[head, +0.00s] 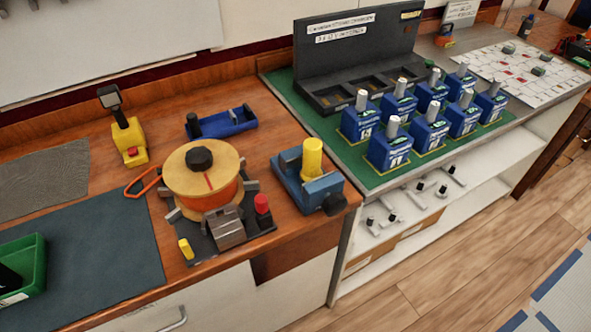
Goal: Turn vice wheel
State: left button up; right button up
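A blue vice-like block (318,188) stands near the right front edge of the wooden bench. A yellow cylinder (312,159) stands upright at it. A dark round knob or wheel (334,203) sits at its lower right, facing the bench edge. A large round drum (187,178) with a tan top, orange side and black centre knob (199,159) stands to the left, with a red line on its top. I cannot tell for certain which round part is the vice wheel. Neither of my grippers is in view.
A grey metal block (226,228) and a red-and-black knob (263,210) stand before the drum. A blue tray (225,122), yellow tool (126,135) and orange loop (143,182) lie around it. Several blue breakers (389,150) stand on the green mat (352,166) at right.

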aim_at(334, 204)
jog(key=l+u, duration=0.15)
jog(key=l, duration=0.25)
jog(key=l+u, duration=0.15)
jog(key=l, duration=0.3)
jog(key=k+l+u, duration=0.15)
jog(key=l, duration=0.25)
jog(key=l+u, duration=0.15)
jog(key=l, duration=0.25)
jog(key=k+l+u, duration=0.15)
jog(key=l, duration=0.25)
jog(key=l+u, duration=0.15)
jog(key=l, duration=0.25)
jog(key=k+l+u, duration=0.15)
jog(key=l, duration=0.2)
